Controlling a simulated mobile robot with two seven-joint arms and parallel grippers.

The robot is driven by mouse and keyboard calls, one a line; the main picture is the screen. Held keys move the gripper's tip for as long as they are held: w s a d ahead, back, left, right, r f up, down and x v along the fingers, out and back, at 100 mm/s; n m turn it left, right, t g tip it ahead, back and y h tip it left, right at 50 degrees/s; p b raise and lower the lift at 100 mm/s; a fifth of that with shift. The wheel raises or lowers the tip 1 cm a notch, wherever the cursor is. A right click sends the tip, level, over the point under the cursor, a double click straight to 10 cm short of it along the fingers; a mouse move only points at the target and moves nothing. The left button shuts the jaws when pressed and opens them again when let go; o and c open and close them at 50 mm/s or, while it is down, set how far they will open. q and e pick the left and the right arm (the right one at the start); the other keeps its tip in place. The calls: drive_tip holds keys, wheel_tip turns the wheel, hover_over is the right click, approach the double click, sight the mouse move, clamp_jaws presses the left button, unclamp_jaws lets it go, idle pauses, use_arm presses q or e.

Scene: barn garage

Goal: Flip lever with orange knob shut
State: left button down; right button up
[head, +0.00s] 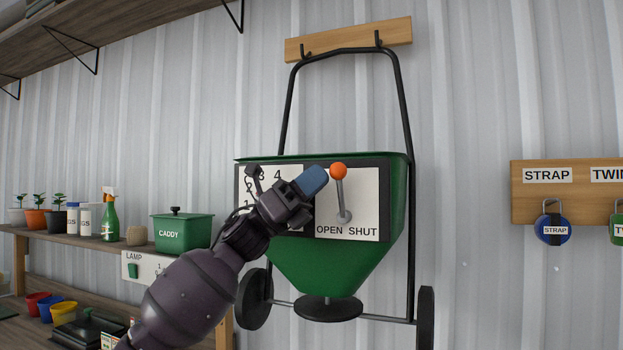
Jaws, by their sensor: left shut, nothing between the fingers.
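The lever (342,200) with the orange knob (338,171) is on a white plate marked OPEN and SHUT (365,205), on the front of a green spreader (335,265). The lever stands nearly upright and leans slightly left, with its knob at the top over the OPEN side. My left gripper (314,180) is shut and empty, its blue fingertips just left of the knob. Whether they touch the knob I cannot tell. The gripper covers part of a numbered dial plate (285,172) on the left. My right gripper is out of view.
The spreader hangs by its black handle (397,95) from a wooden hook board (350,38). A shelf at left holds a green caddy (183,233), a spray bottle (109,215) and pots. A blue strap reel (553,230) hangs at right. The wall between is clear.

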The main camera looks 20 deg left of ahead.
sight(331, 173)
use_arm(q)
drive_tip(key=d+m+g+y+p, duration=0.1)
drive_tip(key=y, duration=0.1)
drive_tip(key=d+r+g+y+p, duration=0.1)
drive_tip(key=d+y, duration=0.1)
drive_tip(key=shift+d+m, duration=0.3)
drive_tip(key=shift+m, duration=0.1)
drive_tip(key=shift+w+d, duration=0.1)
drive_tip(key=shift+d, duration=0.2)
drive_tip(key=shift+g, duration=0.4)
